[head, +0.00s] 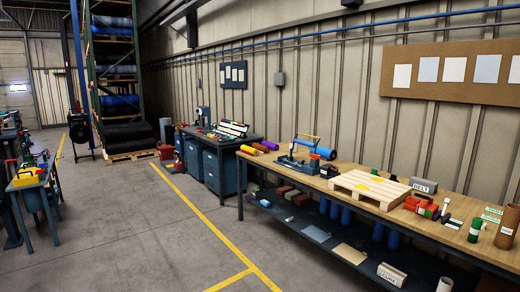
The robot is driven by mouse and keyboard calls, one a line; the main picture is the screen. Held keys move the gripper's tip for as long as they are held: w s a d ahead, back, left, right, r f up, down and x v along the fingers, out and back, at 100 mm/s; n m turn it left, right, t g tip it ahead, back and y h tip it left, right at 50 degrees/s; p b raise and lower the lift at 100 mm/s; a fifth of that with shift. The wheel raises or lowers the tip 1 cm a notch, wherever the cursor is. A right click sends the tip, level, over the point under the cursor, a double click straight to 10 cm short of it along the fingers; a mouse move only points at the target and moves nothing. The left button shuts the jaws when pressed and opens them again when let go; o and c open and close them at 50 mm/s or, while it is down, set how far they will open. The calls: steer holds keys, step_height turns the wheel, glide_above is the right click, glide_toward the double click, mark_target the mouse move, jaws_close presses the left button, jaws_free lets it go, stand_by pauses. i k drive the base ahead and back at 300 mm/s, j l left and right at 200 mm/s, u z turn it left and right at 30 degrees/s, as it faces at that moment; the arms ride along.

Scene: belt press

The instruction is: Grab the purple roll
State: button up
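A small purple roll (270,145) lies on the wooden top of the long workbench (240,155), near its far left end, toward the wall. An orange roll (261,148) and a yellow roll (249,150) lie beside it, to its left. The three form a short row; whether they touch is too small to tell. My gripper is not in view, so nothing shows of its state.
A blue roll (322,152), a pallet-like wooden board (369,188) and a brown tube (507,226) are also on the bench. Open floor (130,230) with yellow lines lies in front. A dark cabinet bench (225,165) stands beyond; another workbench (38,185) is left.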

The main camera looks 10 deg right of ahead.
mark_target(275, 147)
steer(key=i, duration=5.2)
steer(key=i+j+z, duration=0.15)
steer(key=i+z, duration=0.3)
steer(key=i, duration=0.2)
steer(key=i+j+z, duration=0.4)
steer(key=i, duration=0.25)
steer(key=i+j+z, duration=0.9)
steer(key=j, duration=0.45)
steer(key=i+l, duration=0.05)
